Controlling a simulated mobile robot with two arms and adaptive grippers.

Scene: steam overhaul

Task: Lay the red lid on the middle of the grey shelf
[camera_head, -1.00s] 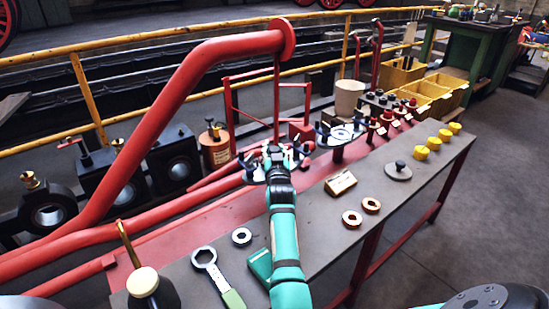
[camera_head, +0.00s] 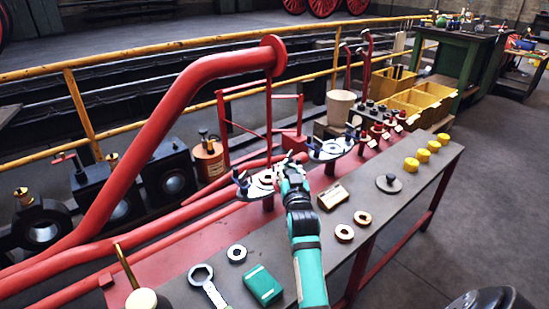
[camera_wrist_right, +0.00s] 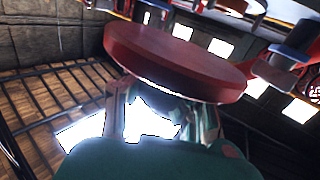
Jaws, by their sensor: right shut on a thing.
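The red lid (camera_wrist_right: 175,60) is a thick round disc. In the right wrist view it sits tilted at the fingertips of my right gripper (camera_wrist_right: 165,105), which is shut on it. In the head view my right gripper (camera_head: 289,172) is just right of the left round flange (camera_head: 250,187), and the lid cannot be made out there. The long grey shelf (camera_head: 395,215) runs along the front of the red bench, to the right of and below this gripper. My left gripper is not in view.
On the shelf are two copper rings (camera_head: 344,233), a brass block (camera_head: 333,196), a black-knobbed disc (camera_head: 389,184), several yellow caps (camera_head: 422,156), a green box (camera_head: 263,285), a steel ring (camera_head: 237,253) and a wrench (camera_head: 205,285). A second flange (camera_head: 331,150) stands behind.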

